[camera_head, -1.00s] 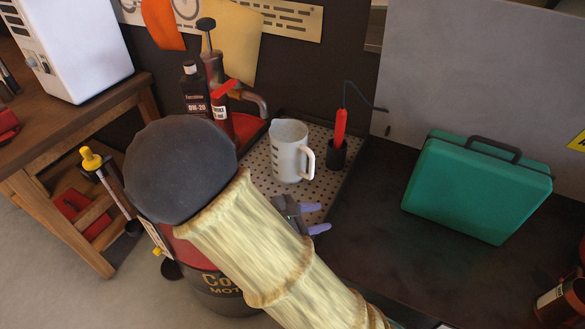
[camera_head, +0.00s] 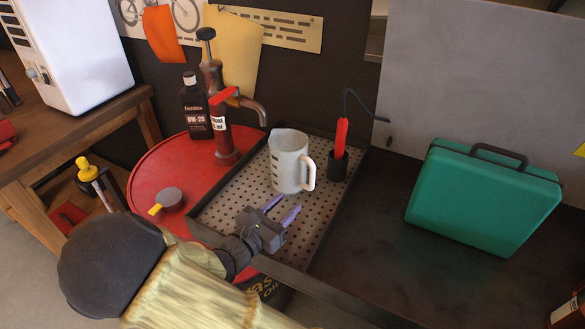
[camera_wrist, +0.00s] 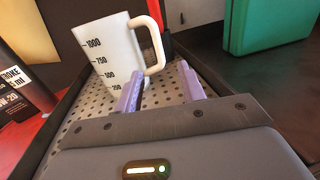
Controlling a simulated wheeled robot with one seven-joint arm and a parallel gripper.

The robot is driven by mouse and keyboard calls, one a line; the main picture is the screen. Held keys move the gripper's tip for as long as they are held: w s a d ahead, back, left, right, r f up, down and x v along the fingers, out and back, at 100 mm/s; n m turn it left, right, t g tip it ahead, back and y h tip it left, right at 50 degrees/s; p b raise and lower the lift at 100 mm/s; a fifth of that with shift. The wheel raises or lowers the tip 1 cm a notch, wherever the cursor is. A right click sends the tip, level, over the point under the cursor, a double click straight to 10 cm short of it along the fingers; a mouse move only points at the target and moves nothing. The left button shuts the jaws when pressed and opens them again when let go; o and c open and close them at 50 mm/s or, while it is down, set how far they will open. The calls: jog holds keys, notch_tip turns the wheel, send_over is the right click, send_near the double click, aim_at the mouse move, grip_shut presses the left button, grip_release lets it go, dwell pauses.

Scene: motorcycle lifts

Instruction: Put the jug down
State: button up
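The jug (camera_head: 288,162) is white, with a handle on its right side and black measuring marks. It stands upright on a perforated tray (camera_head: 233,203) beside the red drum. In the wrist view the jug (camera_wrist: 108,58) is just beyond my fingers, with its handle (camera_wrist: 153,45) above and between them. My gripper (camera_head: 281,208) is open, its two purple fingers spread apart and pointing toward the jug. In the wrist view my gripper (camera_wrist: 160,88) has nothing between its fingers, though the left fingertip overlaps the jug's lower part in the picture.
A black cup (camera_head: 337,166) with a red-handled tool stands right of the jug. A red drum top (camera_head: 160,170) with a dark bottle (camera_head: 195,108) and a pump (camera_head: 222,130) is at left. A green case (camera_head: 482,198) stands on the dark bench at right.

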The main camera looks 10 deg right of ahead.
aim_at(311, 181)
jog(key=x, duration=0.8)
jog(key=shift+w+d+p, duration=0.3)
jog(key=shift+p, duration=0.1)
jog(key=shift+w+d, duration=0.1)
jog(key=shift+w+d, duration=0.25)
jog(key=p+x, duration=0.1)
jog(key=x, duration=0.3)
jog(key=shift+w+d+f, duration=0.1)
jog(key=shift+w, duration=0.1)
grip_shut()
